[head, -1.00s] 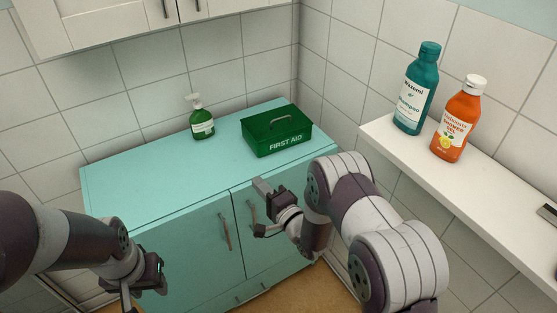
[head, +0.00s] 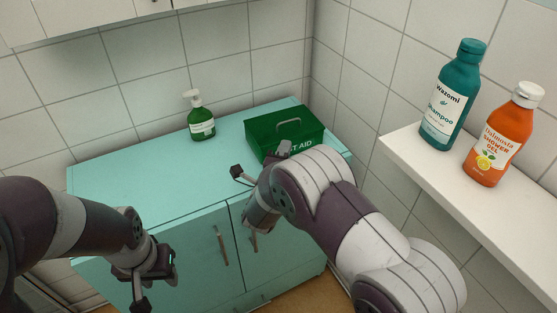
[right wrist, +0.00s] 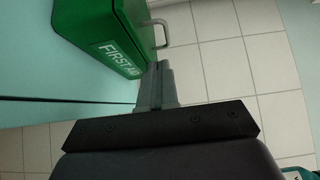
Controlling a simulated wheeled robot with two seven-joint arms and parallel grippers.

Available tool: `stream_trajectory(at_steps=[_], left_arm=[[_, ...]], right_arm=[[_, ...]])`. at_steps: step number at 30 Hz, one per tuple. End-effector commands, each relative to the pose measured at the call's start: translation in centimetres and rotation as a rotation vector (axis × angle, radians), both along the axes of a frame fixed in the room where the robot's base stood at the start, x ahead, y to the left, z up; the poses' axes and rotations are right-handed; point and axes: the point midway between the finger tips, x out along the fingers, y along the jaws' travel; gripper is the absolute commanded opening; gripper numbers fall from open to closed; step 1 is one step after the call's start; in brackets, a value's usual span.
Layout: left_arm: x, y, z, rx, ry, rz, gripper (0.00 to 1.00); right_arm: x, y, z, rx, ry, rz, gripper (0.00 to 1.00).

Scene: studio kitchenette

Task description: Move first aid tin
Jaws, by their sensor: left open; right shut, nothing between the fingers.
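The green first aid tin (head: 268,128) stands on the right end of the turquoise cabinet top, with a metal handle on its lid. In the right wrist view the tin (right wrist: 105,28) is at the upper left, with its white lettering and handle visible. My right gripper (head: 262,160) is shut and empty at the tin's front side, and my arm hides part of the front. In the right wrist view its fingers (right wrist: 160,68) are close beside the tin; contact cannot be told. My left gripper (head: 158,288) is open and empty, low in front of the cabinet's left part.
A green pump bottle (head: 201,122) stands left of the tin on the cabinet top (head: 120,175). A white shelf (head: 440,180) at right holds a teal shampoo bottle (head: 452,100) and an orange shower gel bottle (head: 502,140). The cabinet top's left part is clear.

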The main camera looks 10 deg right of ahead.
Motion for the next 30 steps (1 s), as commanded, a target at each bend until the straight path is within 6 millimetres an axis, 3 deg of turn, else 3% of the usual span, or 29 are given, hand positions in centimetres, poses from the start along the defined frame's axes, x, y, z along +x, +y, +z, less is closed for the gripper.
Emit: stream_trajectory(at_steps=[3,9,23,26,30], left_arm=[[0.0,0.0,0.3,0.000,0.000,0.000,0.43],[0.0,0.0,0.6,0.000,0.000,0.000,0.43],[0.0,0.0,0.6,0.000,0.000,0.000,0.43],[0.0,0.0,-0.7,0.000,0.000,0.000,0.43],[0.0,0.0,-4.3,0.000,0.000,0.000,0.43]], right_arm=[[2.2,-0.7,0.1,0.001,-0.002,-0.001,0.00],[4.7,0.5,0.0,0.001,0.000,0.002,0.00],[5.5,0.9,-0.1,0.000,0.000,0.001,0.00],[6.2,1.1,-0.6,0.002,-0.002,0.000,0.00],[9.3,2.4,-1.4,0.004,-0.007,0.000,0.00]])
